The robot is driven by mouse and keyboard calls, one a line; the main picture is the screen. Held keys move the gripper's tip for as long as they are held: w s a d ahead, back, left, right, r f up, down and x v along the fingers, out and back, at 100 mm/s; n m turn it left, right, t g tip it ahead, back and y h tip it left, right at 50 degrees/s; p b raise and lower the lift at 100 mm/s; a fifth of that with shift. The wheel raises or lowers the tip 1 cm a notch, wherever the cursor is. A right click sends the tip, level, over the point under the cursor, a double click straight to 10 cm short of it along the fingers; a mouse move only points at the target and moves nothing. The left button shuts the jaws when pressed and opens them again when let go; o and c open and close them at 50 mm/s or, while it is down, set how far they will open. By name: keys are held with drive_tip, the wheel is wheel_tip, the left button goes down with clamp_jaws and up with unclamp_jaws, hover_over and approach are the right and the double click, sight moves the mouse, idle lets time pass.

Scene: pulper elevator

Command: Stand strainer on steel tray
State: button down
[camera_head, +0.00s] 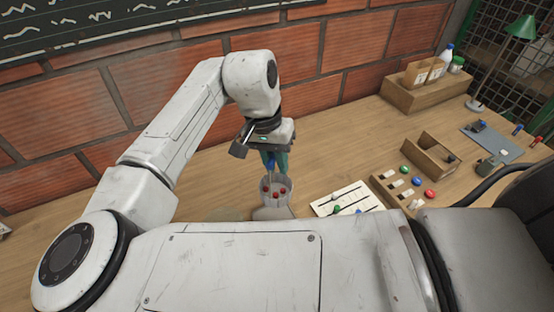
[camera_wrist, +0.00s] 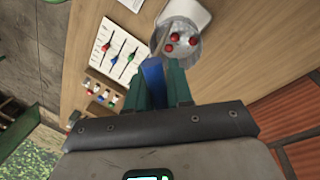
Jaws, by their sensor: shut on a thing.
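My gripper (camera_head: 272,160) points down over the table, its teal fingers shut on a blue handle (camera_wrist: 153,84), which looks like the strainer's. Just beyond the fingertips is a round, greyish, see-through bowl (camera_wrist: 166,32) with several red balls in it; it also shows in the head view (camera_head: 277,182). It seems to be the strainer's bowl, but its join to the handle is unclear. A pale grey, round-cornered piece (camera_head: 270,213), perhaps the steel tray, lies right by the bowl and is partly hidden by my body. Whether they touch, I cannot tell.
Right of the bowl lies a white slider panel (camera_head: 347,199), then a wooden block with coloured knobs (camera_head: 404,187) and an open wooden box (camera_head: 430,156). A wooden crate (camera_head: 425,90) and a green lamp (camera_head: 520,28) stand farther back. The table left of my gripper is mostly clear.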

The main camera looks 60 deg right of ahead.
sight(275, 193)
drive_tip(key=shift+f+b, duration=3.75)
drive_tip(key=shift+f, duration=0.35)
drive_tip(key=shift+f+b, duration=1.25)
drive_tip(key=shift+f, duration=1.45)
drive_tip(key=c, duration=0.9)
unclamp_jaws()
drive_tip(key=r, duration=0.3)
drive_tip(key=w+r, duration=0.1)
drive_tip(key=r, duration=0.3)
drive_tip(key=w+r, duration=0.1)
drive_tip(key=r, duration=0.2)
drive_tip(key=shift+a+r, duration=0.2)
drive_tip(key=shift+r, duration=0.1)
